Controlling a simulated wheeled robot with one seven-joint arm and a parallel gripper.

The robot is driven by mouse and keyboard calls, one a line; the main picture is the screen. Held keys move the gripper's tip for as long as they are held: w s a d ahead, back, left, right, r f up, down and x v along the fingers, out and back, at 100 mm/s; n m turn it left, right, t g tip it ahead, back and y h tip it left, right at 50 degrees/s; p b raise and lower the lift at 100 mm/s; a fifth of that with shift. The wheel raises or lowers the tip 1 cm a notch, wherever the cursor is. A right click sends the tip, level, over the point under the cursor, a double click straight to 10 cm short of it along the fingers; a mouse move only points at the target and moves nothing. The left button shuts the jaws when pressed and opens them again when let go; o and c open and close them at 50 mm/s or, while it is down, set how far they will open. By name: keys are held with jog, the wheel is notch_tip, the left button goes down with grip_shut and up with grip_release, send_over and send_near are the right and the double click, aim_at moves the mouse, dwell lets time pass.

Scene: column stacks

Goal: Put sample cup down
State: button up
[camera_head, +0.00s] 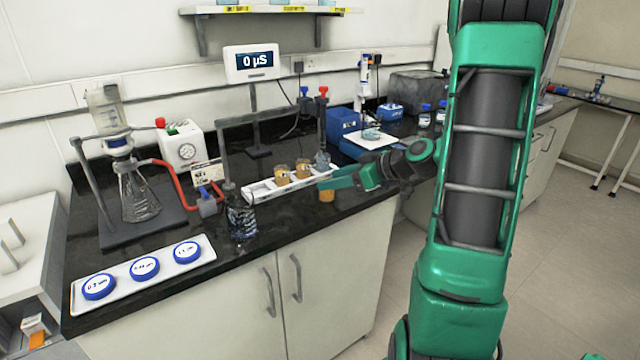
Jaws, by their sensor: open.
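A sample cup with amber contents (327,195) stands at the front of the black bench, just in front of the white rack. It is partly hidden by my gripper. My gripper (322,181) reaches in from the right, level, with its green fingers just above and behind this cup. The jaws are open; whether they touch the cup I cannot tell. Two more amber cups, one left (282,176) and one right (302,169), sit in the white rack (262,192).
A metal stand with a display (251,63) reading 0 µS rises behind. A filter flask (138,195) and a tray with blue discs (76,296) are at left. A blue device (345,125) stands behind right.

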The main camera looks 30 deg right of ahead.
jog(key=v, duration=0.4)
jog(key=shift+s+d+r, duration=0.1)
jog(key=shift+s+d, duration=0.05)
jog(key=shift+s, duration=0.05)
jog(key=s+a+f+m+g+h, duration=0.2)
jog(key=s+a+f+m+g, duration=0.15)
jog(key=s+a+g, duration=0.5)
jog(key=s+r+m+g+h, duration=0.1)
jog(key=s+m, duration=0.7)
jog(key=s, duration=1.1)
jog(key=shift+s+d+g+h, duration=0.25)
jog(key=shift+d+g+h, duration=0.15)
jog(key=shift+g+h, duration=0.55)
